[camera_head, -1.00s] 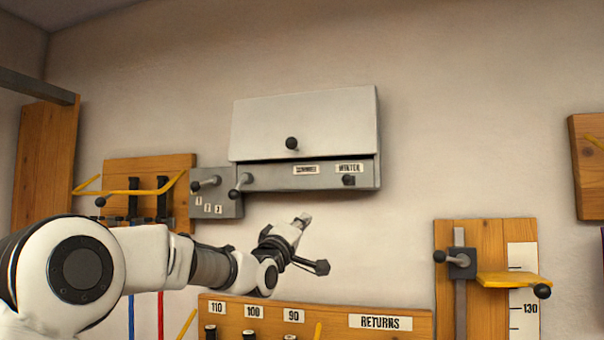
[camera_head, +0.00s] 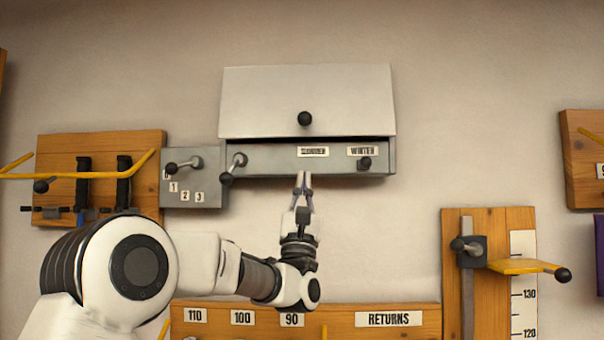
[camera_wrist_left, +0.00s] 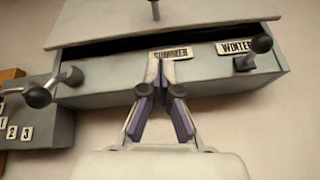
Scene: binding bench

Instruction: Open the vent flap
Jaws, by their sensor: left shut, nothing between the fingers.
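The vent flap (camera_head: 300,85) is a pale grey panel with a round black knob (camera_head: 305,118) near its lower edge. It sits on a grey wall box (camera_head: 270,157), with a dark gap along its lower edge. The box front carries a partly legible label, a WINTER label (camera_head: 362,151) and a small black knob (camera_head: 364,163). My left gripper (camera_head: 303,176) points up just below the box front, shut and empty. In the left wrist view its fingertips (camera_wrist_left: 160,68) appear just below the left label, in front of the box. The right gripper is not in view.
A lever (camera_head: 232,168) sticks out at the box's left end. Beside it is a plate (camera_head: 200,196) marked with numbers and another lever. A wooden RETURNS rail (camera_head: 340,315) runs below. A scale board (camera_head: 490,225) with a yellow arm stands right. Bare wall lies between.

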